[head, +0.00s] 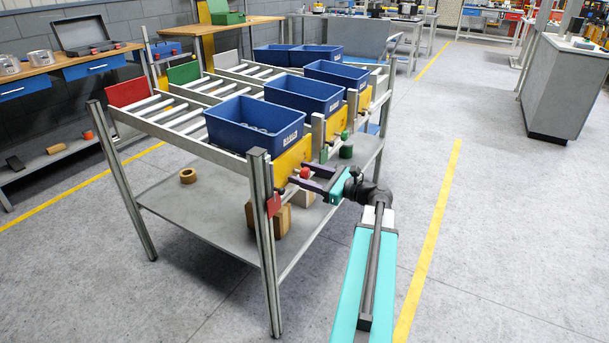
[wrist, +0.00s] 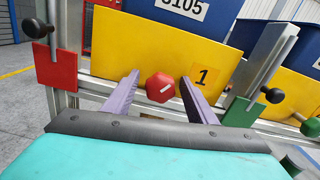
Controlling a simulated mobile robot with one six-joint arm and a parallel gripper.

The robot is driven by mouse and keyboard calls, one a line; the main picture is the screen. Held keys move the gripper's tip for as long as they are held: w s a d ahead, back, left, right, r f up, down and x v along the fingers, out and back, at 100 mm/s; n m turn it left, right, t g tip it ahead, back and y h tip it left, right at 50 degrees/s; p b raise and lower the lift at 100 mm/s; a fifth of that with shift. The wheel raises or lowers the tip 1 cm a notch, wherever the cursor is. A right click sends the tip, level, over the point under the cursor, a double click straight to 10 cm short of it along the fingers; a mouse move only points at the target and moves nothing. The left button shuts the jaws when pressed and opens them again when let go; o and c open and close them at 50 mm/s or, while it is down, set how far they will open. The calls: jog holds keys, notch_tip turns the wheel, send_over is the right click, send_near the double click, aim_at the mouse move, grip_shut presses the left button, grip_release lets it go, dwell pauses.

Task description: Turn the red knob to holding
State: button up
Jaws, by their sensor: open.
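The red knob (wrist: 160,88) sits on the front rail below a yellow plate (wrist: 130,52) in the wrist view. It is faceted and carries a pale mark line, tilted a little from level. In the head view the red knob (head: 304,173) shows at the tips of my gripper. My gripper (wrist: 161,92) is open, with one purple finger on each side of the knob. Gaps show between the fingers and the knob, so it is not gripped. Any label for the holding position cannot be made out.
A red plate with a black-knobbed lever (wrist: 55,62) stands left of the knob, a green one (wrist: 240,110) right. A "1" label (wrist: 203,76) is on the yellow plate. Blue bins (head: 255,125) sit on the roller rack above. Open floor (head: 500,230) lies to the right.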

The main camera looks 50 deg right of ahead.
grip_shut()
jog(key=shift+s+f, duration=0.1)
dwell(1.1)
grip_release()
jog(key=p+v, duration=0.2)
jog(key=v, duration=1.1)
jog(key=shift+s, duration=0.4)
